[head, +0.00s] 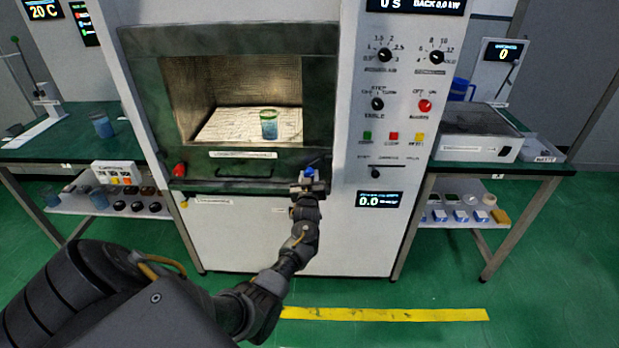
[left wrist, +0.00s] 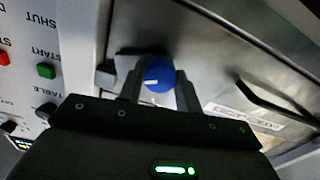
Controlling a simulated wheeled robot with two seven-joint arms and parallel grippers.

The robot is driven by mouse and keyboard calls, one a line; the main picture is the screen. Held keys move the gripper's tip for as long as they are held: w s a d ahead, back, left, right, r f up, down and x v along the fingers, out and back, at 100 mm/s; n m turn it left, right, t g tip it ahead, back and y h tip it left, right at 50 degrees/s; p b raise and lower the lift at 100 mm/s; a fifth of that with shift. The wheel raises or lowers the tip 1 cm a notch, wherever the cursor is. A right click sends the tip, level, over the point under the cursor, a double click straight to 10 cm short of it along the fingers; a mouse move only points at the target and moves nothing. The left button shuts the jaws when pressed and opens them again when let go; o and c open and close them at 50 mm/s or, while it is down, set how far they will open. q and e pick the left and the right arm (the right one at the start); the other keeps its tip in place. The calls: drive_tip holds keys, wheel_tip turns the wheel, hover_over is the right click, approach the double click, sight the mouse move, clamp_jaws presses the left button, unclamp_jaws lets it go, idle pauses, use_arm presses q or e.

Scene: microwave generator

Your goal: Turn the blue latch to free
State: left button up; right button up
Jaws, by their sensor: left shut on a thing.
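The blue latch (head: 309,171) is a round knob at the lower right corner of the microwave generator's dark green door frame (head: 225,40). It also shows in the left wrist view (left wrist: 160,73), with a short white mark on its face pointing left. My left gripper (head: 308,186) is at the latch, and its two fingers (left wrist: 158,90) stand on either side of the knob, shut on it. The gripper hides part of the latch in the head view. The door looks closed, and a blue-green cup (head: 268,124) stands inside behind the window. My right gripper is not in view.
A red knob (head: 179,170) sits at the door's lower left, and a dark handle (head: 243,170) runs along its bottom. The control panel (head: 400,110) with dials and buttons is right of the door. Side tables (head: 75,140) flank the machine. The floor in front is clear.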

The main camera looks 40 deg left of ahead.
use_arm(q)
drive_tip(key=shift+m, duration=0.3)
drive_tip(key=shift+w+d+m+p, duration=0.1)
drive_tip(key=shift+m+p, duration=2.6)
drive_tip(key=shift+m, duration=5.9)
drive_tip(key=o, duration=1)
